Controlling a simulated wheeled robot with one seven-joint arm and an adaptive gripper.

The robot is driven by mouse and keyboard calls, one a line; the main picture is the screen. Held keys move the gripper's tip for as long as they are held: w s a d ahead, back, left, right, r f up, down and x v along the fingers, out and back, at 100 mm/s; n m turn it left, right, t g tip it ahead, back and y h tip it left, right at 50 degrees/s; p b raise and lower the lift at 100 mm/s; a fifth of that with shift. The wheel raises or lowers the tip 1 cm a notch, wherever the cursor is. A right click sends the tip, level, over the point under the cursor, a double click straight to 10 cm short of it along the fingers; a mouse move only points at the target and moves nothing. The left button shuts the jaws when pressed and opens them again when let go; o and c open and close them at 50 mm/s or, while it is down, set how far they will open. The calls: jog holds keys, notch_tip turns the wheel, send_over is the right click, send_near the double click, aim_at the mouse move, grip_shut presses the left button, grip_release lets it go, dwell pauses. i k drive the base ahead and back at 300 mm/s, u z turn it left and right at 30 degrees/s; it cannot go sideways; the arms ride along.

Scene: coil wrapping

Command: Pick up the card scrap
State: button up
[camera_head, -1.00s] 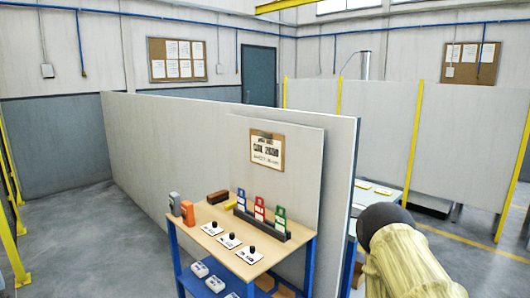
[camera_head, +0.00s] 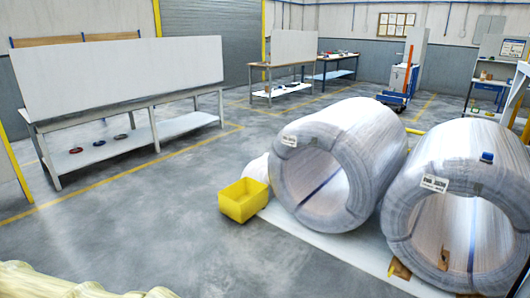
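A small brown piece (camera_head: 399,268) that looks like card lies on the white sheet at the lower left of the right wrapped coil. A second brown piece (camera_head: 444,259) stands in that coil's opening, near its bottom. Which of them is the card scrap, I cannot tell. My gripper is not in view; only part of my pale yellow sleeved arm shows at the lower left, far from both pieces.
Two large wrapped coils, left (camera_head: 350,150) and right (camera_head: 470,195), lie on a white sheet (camera_head: 325,250). A yellow bin (camera_head: 243,200) stands left of them. A long bench (camera_head: 125,105) is at the left. The grey floor (camera_head: 150,225) between is clear.

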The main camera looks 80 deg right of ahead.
aim_at(442, 265)
jog(key=k, duration=0.25)
jog(key=z, duration=1.8)
jog(key=i, duration=0.9)
jog(key=z, duration=1.35)
jog(key=i, duration=0.4)
jog(key=z, duration=0.5)
